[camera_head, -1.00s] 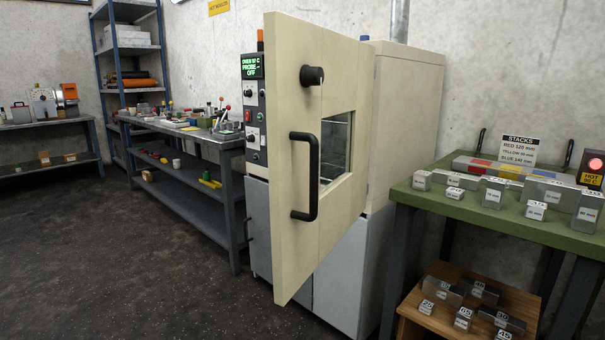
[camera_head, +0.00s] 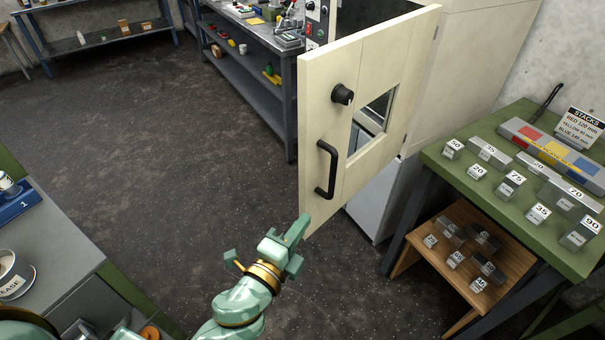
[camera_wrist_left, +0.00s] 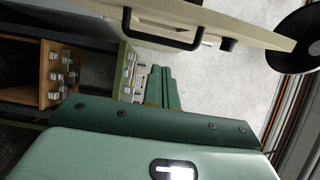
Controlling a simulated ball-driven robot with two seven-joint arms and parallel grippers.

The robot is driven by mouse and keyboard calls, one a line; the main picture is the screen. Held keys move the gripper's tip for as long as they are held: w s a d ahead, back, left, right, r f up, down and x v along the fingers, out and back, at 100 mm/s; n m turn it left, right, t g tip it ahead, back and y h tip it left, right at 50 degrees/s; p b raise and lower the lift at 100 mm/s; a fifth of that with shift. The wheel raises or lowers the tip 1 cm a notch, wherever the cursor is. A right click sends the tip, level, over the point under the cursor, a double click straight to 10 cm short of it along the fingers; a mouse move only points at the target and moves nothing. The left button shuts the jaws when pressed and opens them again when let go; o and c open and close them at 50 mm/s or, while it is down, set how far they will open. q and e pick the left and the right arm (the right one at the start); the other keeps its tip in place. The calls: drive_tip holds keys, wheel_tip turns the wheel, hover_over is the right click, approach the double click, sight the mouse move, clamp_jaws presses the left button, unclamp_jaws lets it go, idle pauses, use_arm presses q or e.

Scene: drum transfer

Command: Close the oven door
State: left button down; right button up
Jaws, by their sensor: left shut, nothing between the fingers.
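The cream oven door (camera_head: 340,185) stands wide open in the head view, with a window, a black knob (camera_head: 342,94) and a black bar handle (camera_head: 326,170). The oven body (camera_head: 465,75) is behind it at the right. My left gripper (camera_head: 301,231) is shut and empty, close to the door's lower free corner in the picture; I cannot tell whether it touches. In the left wrist view the shut green fingers (camera_wrist_left: 162,86) point towards the door (camera_wrist_left: 210,16), whose handle (camera_wrist_left: 160,42) lies beyond them. My right gripper is not in view.
A green table (camera_head: 450,165) with several metal blocks stands at the right, above a wooden shelf (camera_head: 490,232) with more blocks. A grey bench (camera_head: 40,275) is at the lower left. The dark floor between is clear.

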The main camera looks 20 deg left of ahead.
sight(309, 185)
use_arm(q)
drive_tip(key=w, duration=0.3)
drive_tip(key=w+d, duration=0.1)
drive_tip(key=w, duration=0.5)
drive_tip(key=shift+w+d+f+p, duration=0.1)
drive_tip(key=shift+w+d+p, duration=0.25)
drive_tip(key=shift+w+a, duration=0.25)
drive_tip(key=shift+a, duration=0.35)
drive_tip(key=shift+w+a, duration=0.3)
drive_tip(key=shift+a, duration=0.35)
drive_tip(key=shift+w+a, duration=0.25)
drive_tip(key=shift+a, duration=0.35)
